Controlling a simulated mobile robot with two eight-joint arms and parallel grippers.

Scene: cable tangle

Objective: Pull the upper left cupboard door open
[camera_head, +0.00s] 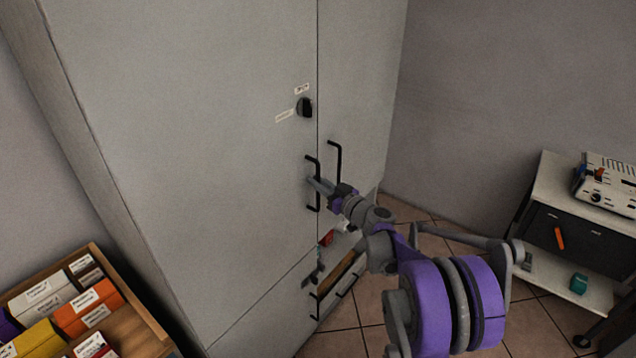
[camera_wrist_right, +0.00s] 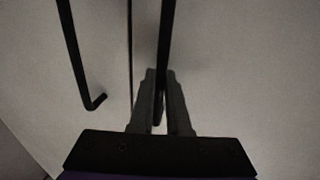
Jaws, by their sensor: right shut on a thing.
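The upper left cupboard door (camera_head: 200,150) is a large grey panel that looks closed. Its black bar handle (camera_head: 317,200) is near its right edge, and a dark knob (camera_head: 305,107) with white labels is above it. My right gripper (camera_head: 318,184) is shut on this handle. In the right wrist view the handle (camera_wrist_right: 166,45) runs between the two fingers of my gripper (camera_wrist_right: 160,100). The upper right door (camera_head: 358,80) is beside it with its own black handle (camera_head: 338,165), also seen at the left of the wrist view (camera_wrist_right: 75,55). My left gripper is not in view.
Below the upper doors, partly hidden by my right arm, are small items, one red (camera_head: 327,239), and lower black handles (camera_head: 315,306). A wooden tray of boxes (camera_head: 125,335) is at lower left. A cart (camera_head: 560,185) with a device stands at right. Tiled floor lies between.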

